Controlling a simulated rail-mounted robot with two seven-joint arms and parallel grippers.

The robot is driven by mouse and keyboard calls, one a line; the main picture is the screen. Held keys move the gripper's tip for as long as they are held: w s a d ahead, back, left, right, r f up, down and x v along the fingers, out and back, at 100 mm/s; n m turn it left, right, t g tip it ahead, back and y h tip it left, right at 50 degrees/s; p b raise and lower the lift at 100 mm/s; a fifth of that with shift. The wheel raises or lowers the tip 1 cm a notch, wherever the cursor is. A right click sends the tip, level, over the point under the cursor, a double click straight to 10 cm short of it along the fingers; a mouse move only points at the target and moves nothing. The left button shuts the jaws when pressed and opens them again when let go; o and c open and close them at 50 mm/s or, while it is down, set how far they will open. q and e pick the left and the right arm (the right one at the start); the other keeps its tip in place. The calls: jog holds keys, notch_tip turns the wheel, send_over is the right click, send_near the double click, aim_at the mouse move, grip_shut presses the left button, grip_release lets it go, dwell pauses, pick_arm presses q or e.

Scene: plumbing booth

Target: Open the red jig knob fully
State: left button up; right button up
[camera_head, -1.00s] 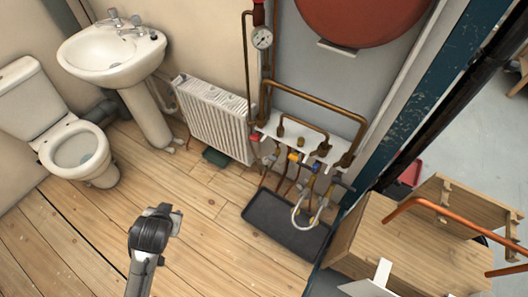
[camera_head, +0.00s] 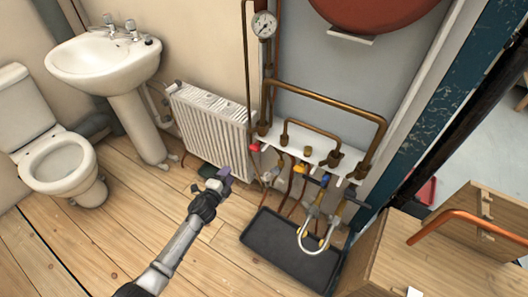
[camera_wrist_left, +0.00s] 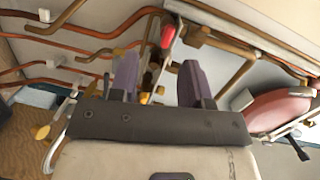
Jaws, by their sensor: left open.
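The red knob (camera_head: 254,147) is at the left end of the white pipe board, low on the wall by the radiator. It also shows in the left wrist view (camera_wrist_left: 167,36), upper middle, beyond and between the two purple-grey fingers. My left gripper (camera_head: 222,177) is open and empty, below and left of the red knob in the head view, apart from it. Its two fingers (camera_wrist_left: 157,82) stand well apart in the left wrist view. My right gripper is not in view.
A white radiator (camera_head: 210,118) stands left of the knob. Copper pipes (camera_head: 330,95), yellow and blue valves and a hose crowd the board (camera_head: 315,148). A dark tray (camera_head: 275,245) lies below. A wooden bench (camera_head: 420,255) is at right. Floor is clear at left.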

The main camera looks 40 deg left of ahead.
aim_at(253, 150)
pick_arm(q)
jog(key=shift+w+d+r+m+t+h+b, duration=0.4)
jog(key=shift+w+b, duration=0.6)
jog(key=shift+w, duration=1.35)
jog(key=shift+w+d+r+m+t+h+b, duration=0.1)
jog(key=shift+w+m+h+b, duration=0.5)
jog(key=shift+w, duration=1.7)
jog(key=shift+w+d+r+m+t+h+b, duration=0.2)
jog(key=shift+w+m+b, duration=0.3)
jog(key=shift+w+b, duration=1.35)
jog(key=shift+w+p, duration=0.5)
jog(key=c, duration=0.3)
grip_shut()
